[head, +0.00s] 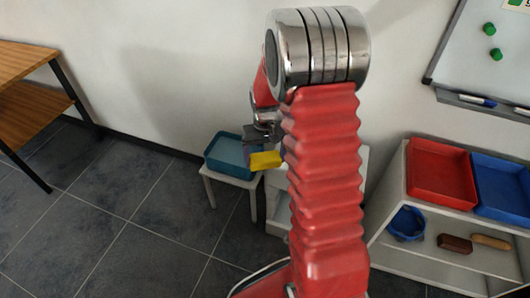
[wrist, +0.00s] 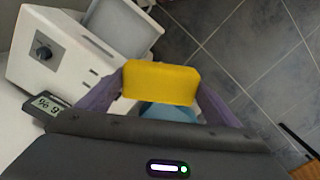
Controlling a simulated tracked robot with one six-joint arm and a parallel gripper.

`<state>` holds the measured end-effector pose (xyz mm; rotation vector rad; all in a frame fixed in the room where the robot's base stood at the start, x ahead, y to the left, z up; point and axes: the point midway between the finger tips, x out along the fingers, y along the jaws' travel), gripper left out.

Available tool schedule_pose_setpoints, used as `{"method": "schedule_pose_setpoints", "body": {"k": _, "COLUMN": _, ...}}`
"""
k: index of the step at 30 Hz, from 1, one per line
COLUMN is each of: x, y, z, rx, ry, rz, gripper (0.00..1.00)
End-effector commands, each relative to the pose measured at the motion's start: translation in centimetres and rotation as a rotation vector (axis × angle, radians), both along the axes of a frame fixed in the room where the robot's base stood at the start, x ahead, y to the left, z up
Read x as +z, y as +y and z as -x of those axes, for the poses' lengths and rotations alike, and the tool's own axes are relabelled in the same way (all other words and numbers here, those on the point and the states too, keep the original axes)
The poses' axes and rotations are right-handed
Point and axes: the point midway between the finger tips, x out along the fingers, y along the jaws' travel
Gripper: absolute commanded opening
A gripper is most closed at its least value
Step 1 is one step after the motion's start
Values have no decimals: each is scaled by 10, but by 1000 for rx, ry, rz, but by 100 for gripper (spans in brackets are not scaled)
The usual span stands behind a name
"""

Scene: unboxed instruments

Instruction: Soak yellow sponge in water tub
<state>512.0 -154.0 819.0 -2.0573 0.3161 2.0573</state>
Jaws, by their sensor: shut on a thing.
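My gripper (head: 258,142) is shut on the yellow sponge (head: 266,161), seen just left of my red arm in the head view. In the wrist view the sponge (wrist: 160,82) sits squarely between the two purple fingers of my gripper (wrist: 160,88). The blue tub (head: 217,163) stands on a small white stand, beside and partly behind the sponge in the head view. In the wrist view a light blue patch of the tub (wrist: 168,112) shows below the sponge. The water inside cannot be made out.
A white device with a dark knob (wrist: 44,50) and a small display (wrist: 48,105) are at left in the wrist view. A white shelf (head: 398,205) at right holds red and blue trays, a blue bucket (head: 407,224) and brushes. A wooden table (head: 30,62) stands far left; the floor between is clear.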

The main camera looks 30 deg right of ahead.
Motion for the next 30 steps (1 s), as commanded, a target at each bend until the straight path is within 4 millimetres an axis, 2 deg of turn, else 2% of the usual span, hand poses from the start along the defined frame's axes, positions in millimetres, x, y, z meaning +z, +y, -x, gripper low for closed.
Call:
{"method": "schedule_pose_setpoints", "body": {"k": 3, "x": 29, "y": 39, "z": -23, "rx": 82, "ry": -4, "rz": 1, "gripper": 64}}
{"method": "schedule_pose_setpoints", "body": {"k": 9, "x": 70, "y": 105, "z": -47, "rx": 211, "ry": -4, "rz": 0, "gripper": 64}}
{"method": "schedule_pose_setpoints", "body": {"k": 12, "x": 84, "y": 132, "z": -53, "rx": 261, "ry": -3, "rz": 1, "gripper": 64}}
{"method": "schedule_pose_setpoints", "body": {"k": 15, "x": 93, "y": 149, "z": -56, "rx": 292, "ry": -2, "rz": 1, "gripper": 64}}
{"method": "schedule_pose_setpoints", "body": {"k": 19, "x": 97, "y": 157, "z": -57, "rx": 308, "ry": 0, "rz": 0, "gripper": 64}}
{"method": "schedule_pose_setpoints", "body": {"k": 30, "x": 96, "y": 157, "z": -57, "rx": 307, "ry": 0, "rz": 0, "gripper": 64}}
